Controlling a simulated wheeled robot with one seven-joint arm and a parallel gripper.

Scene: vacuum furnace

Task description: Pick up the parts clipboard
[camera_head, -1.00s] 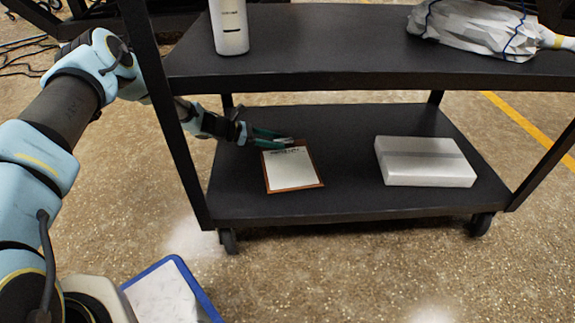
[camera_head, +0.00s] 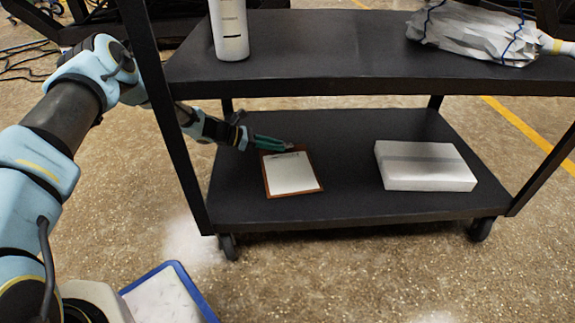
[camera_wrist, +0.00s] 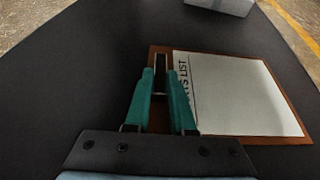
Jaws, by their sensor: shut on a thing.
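The parts clipboard (camera_head: 291,173) is a brown board with a white sheet, lying on the lower shelf of a black cart. My gripper (camera_head: 287,147) reaches in from the left at the clipboard's back edge. In the wrist view the green fingers of my gripper (camera_wrist: 162,75) are close together at the clip end, shut on the clipboard. The board looks flat on or very near the shelf; I cannot tell if there is a gap.
A grey-white box (camera_head: 425,165) lies to the right on the lower shelf (camera_head: 350,205). The upper shelf (camera_head: 330,50) hangs over my arm and holds a white bottle (camera_head: 230,30) and a wrapped bundle (camera_head: 475,30). A cart post stands close to my arm.

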